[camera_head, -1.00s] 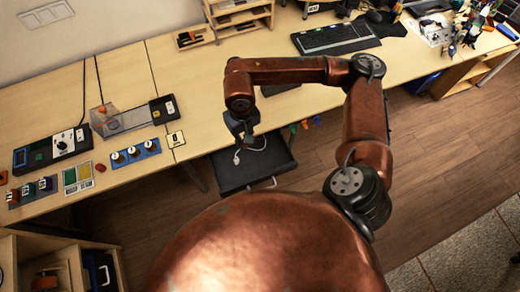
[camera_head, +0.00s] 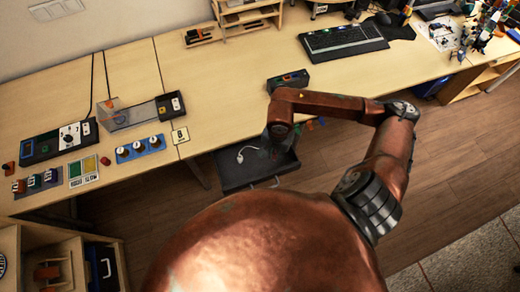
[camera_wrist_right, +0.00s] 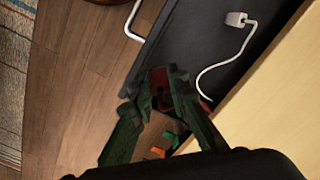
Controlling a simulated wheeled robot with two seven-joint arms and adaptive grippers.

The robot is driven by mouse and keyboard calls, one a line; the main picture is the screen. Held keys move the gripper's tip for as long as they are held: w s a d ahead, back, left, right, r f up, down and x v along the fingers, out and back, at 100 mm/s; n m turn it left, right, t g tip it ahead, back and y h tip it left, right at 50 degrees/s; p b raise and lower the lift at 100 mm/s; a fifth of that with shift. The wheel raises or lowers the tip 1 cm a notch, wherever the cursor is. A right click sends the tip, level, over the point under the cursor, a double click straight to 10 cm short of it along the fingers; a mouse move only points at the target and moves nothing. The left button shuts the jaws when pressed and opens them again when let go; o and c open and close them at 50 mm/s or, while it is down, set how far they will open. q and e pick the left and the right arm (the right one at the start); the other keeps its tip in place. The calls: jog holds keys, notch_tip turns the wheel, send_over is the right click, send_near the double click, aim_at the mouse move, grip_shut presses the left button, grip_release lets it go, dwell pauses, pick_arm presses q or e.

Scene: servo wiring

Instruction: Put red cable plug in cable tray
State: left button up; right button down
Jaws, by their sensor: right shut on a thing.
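The black cable tray (camera_head: 232,180) is pulled out under the table's front edge; it also fills the upper middle of the right wrist view (camera_wrist_right: 180,45). A white plug and cord (camera_head: 247,152) lie in it. My right gripper (camera_head: 280,138) is over the tray's right end in the head view. In the right wrist view, its dark green fingers (camera_wrist_right: 163,92) are shut on a small red piece, which looks like the red cable plug (camera_wrist_right: 158,78). The fingers partly hide it. I cannot tell whether it touches the tray. My left gripper is not in view.
A dark box (camera_head: 288,82) and a keyboard (camera_head: 343,40) stand on the table. Wooden floor lies open in front.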

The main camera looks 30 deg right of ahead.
jog(key=w+f, duration=0.3)
jog(key=w+f+b, duration=0.1)
jog(key=w+f, duration=0.2)
jog(key=w, duration=0.1)
jog(key=shift+w+f, duration=0.3)
jog(key=shift+f, duration=0.05)
jog(key=shift+w+f, duration=0.2)
jog(key=shift+f, duration=0.1)
notch_tip(320, 180, down, 3)
jog(key=shift+w+f, duration=0.1)
jog(key=shift+w, duration=0.05)
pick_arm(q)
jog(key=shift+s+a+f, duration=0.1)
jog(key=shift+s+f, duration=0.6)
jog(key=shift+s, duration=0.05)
pick_arm(e)
jog(key=shift+f+b, duration=0.15)
jog(key=shift+b, duration=0.2)
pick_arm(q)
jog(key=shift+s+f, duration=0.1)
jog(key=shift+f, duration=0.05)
pick_arm(e)
jog(key=c, duration=1.9)
grip_release()
